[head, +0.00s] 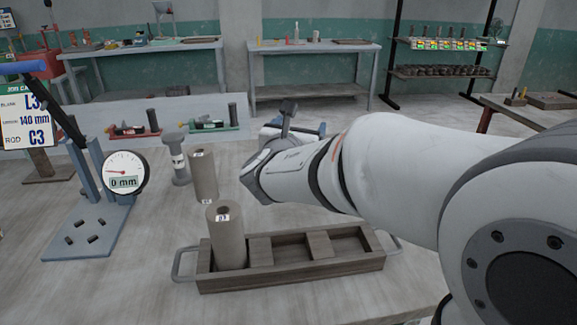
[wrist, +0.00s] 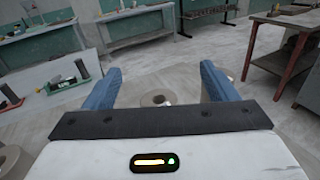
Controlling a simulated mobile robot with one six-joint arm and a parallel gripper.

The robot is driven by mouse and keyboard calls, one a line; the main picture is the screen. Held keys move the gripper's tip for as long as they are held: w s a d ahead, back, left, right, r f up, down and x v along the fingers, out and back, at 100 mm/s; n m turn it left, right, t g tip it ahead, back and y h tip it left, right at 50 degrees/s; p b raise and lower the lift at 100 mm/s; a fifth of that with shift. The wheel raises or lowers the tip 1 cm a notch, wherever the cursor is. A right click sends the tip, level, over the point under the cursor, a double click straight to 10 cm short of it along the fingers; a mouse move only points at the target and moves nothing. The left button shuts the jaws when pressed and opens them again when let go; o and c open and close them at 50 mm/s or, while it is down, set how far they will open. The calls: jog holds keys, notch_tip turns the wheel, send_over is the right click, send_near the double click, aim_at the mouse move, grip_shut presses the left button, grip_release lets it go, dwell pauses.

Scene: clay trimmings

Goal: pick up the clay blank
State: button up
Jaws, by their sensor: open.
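A grey-brown clay cylinder (head: 204,178) with a small white label stands upright on the table, left of my gripper (head: 298,127). Another labelled cylinder (head: 226,245) stands in the left compartment of a wooden tray. In the wrist view my blue fingers (wrist: 160,88) are spread wide. A round clay top with a dark hole (wrist: 158,100) shows between them, partly hidden by the gripper body. I cannot tell whether the fingers are level with it. Another round top (wrist: 8,157) shows at the lower left edge. The labels are too small to read surely.
The wooden tray (head: 320,266) has a wire handle at each end. A gauge stand (head: 123,173) reading 0 mm and a job card (head: 25,122) are at left. A grey spool-shaped piece (head: 177,160) stands behind the cylinder. Red and green tool holders sit farther back.

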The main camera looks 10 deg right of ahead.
notch_tip(320, 180, down, 8)
jog(key=n+b, duration=0.1)
jog(key=b, duration=0.1)
jog(key=x, duration=0.5)
jog(key=a+x, duration=0.1)
jog(key=x, duration=0.1)
jog(key=shift+w+d+r+b, duration=0.15)
jog(key=shift+w+b, duration=0.25)
jog(key=shift+w, duration=0.1)
jog(key=shift+r, duration=0.1)
grip_shut()
dwell(0.3)
